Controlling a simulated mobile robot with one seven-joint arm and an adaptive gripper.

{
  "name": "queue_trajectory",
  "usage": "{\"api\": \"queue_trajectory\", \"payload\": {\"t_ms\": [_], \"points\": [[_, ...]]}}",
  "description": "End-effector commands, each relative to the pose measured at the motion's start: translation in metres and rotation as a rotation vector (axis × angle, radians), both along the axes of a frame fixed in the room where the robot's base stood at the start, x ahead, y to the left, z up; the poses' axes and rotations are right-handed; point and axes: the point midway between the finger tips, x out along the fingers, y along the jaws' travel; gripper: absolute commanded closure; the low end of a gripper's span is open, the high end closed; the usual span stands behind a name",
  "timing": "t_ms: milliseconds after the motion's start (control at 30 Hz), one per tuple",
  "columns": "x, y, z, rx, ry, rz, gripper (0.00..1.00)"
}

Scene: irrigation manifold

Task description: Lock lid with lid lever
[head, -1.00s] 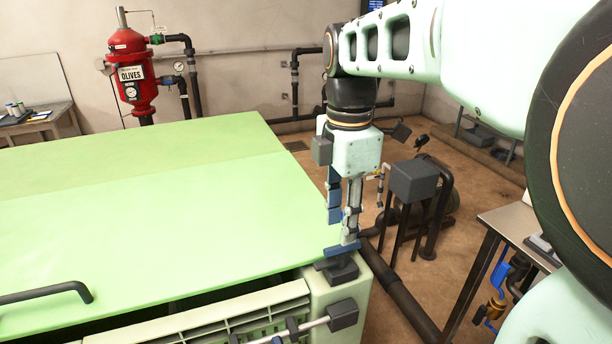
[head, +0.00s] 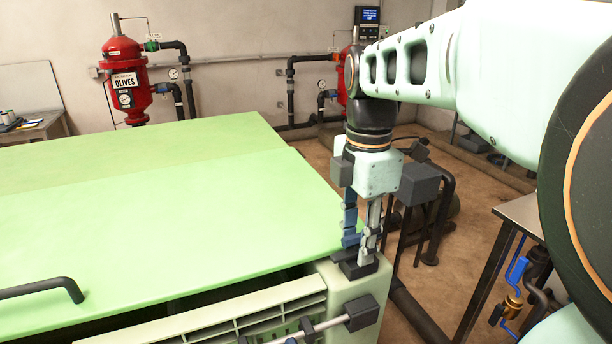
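The large light-green lid (head: 150,230) lies over the green box, with a dark gap under its front edge. A gap shows between the fingers. The fingers partly hide the lever, so its exact angle and any contact are unclear.
A black handle (head: 45,288) sits on the lid at left. A grey rod with a black end block (head: 362,313) runs along the box front. Black pipes and a dark box (head: 419,184) stand behind my gripper. A metal table (head: 522,215) is at right.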

Motion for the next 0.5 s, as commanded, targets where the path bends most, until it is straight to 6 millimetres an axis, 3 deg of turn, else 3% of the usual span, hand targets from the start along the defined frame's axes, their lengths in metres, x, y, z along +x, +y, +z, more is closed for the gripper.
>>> {"api": "queue_trajectory", "payload": {"t_ms": [100, 400, 500], "points": [[0.0000, 0.0000, 0.0003, 0.000, 0.000, 0.000, 0.68], [0.0000, 0.0000, 0.0002, 0.000, 0.000, 0.000, 1.00], [0.0000, 0.0001, 0.0002, 0.000, 0.000, 0.000, 1.00]]}}
